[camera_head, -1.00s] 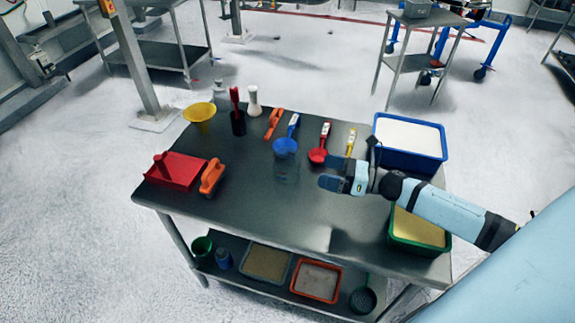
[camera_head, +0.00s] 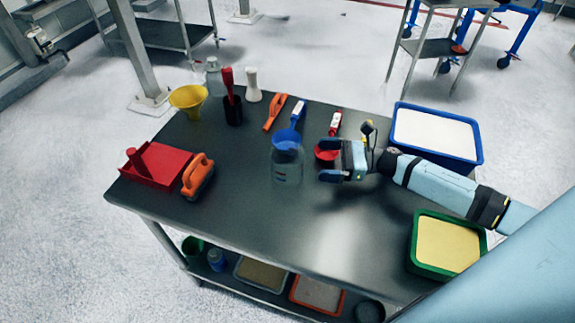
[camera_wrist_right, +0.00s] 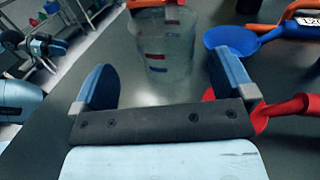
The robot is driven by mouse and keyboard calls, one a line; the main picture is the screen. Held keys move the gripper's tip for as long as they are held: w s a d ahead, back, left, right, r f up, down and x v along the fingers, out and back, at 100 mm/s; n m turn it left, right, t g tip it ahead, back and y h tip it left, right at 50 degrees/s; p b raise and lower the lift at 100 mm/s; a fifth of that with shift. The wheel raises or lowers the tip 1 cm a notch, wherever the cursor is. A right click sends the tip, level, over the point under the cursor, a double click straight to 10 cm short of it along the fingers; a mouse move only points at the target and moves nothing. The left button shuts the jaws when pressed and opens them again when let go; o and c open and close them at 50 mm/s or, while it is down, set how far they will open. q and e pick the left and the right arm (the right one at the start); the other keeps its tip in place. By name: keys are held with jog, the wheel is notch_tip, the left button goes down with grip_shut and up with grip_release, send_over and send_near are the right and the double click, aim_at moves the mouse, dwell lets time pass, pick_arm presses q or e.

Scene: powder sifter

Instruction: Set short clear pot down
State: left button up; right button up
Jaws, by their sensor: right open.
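The short clear pot (camera_head: 287,170) stands upright on the dark table, in front of the blue scoop (camera_head: 287,140). The pot also shows in the right wrist view (camera_wrist_right: 165,48), ahead of my fingers, with red and blue marks on its wall. My right gripper (camera_head: 322,162) is open and empty, to the right of the pot and apart from it. Its two blue fingers are spread wide in the right wrist view (camera_wrist_right: 163,82). Part of what looks like my left gripper (camera_wrist_right: 45,46) shows at the left of the right wrist view, too small to tell its state.
A red scoop (camera_head: 326,153) lies close behind my right gripper. A blue tub of white powder (camera_head: 478,160) and a green-rimmed tub (camera_head: 416,236) are at the right. An orange-handled float (camera_head: 198,176), red tray (camera_head: 178,182) and yellow funnel (camera_head: 188,98) are at the left. The front middle is clear.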

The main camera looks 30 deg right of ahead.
aim_at(299, 157)
jog(key=x, duration=0.3)
jog(key=shift+w, duration=0.1)
jog(key=p+x, duration=0.2)
jog(key=x, duration=0.2)
jog(key=shift+w, duration=0.1)
jog(key=shift+w+a+f, duration=0.2)
jog(key=shift+w+a, duration=0.05)
jog(key=shift+a, duration=0.25)
jog(key=c, duration=0.6)
jog(key=shift+r, duration=0.15)
jog(key=shift+c, duration=0.2)
